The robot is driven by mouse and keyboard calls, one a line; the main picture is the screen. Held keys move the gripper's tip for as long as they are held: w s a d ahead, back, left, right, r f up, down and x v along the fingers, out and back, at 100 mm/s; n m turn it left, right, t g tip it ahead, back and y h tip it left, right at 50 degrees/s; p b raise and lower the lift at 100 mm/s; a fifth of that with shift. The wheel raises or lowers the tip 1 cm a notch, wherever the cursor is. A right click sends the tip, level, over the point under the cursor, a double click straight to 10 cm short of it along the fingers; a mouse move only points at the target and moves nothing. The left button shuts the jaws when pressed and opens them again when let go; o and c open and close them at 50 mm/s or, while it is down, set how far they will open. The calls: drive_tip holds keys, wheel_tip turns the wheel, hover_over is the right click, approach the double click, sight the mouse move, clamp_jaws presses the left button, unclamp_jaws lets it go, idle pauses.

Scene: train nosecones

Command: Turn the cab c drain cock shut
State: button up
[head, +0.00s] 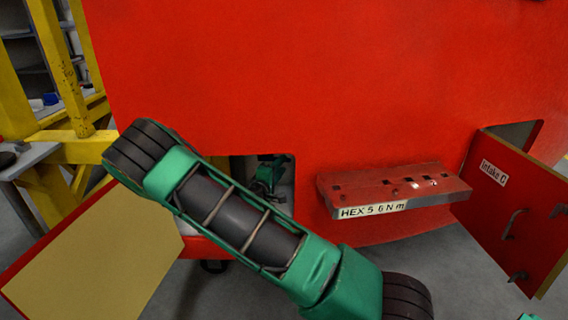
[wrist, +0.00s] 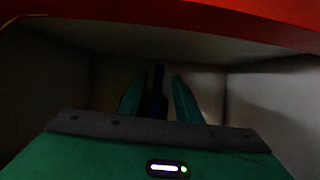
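My gripper's fingers (wrist: 160,102) reach into a dim, pale-walled compartment (wrist: 255,95) in the wrist view. The two green fingers stand apart. A dark upright thing (wrist: 157,80) shows between them, with a narrow gap on each side; it may be the drain cock's handle, but it is too dark to be sure. In the head view, my green and black arm crosses in front of a square opening in the red nosecone (head: 300,80). My gripper (head: 268,175) shows partly inside that opening. No cab C label is readable at the opening.
An open hatch door (head: 100,255) with a tan inner face hangs at lower left. A red ledge (head: 395,188) marked HEX sticks out right of the opening. An open door marked Intake C (head: 515,205) stands at right. Yellow framing (head: 65,70) is at left.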

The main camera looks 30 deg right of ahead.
drive_tip(key=shift+x, duration=2.5)
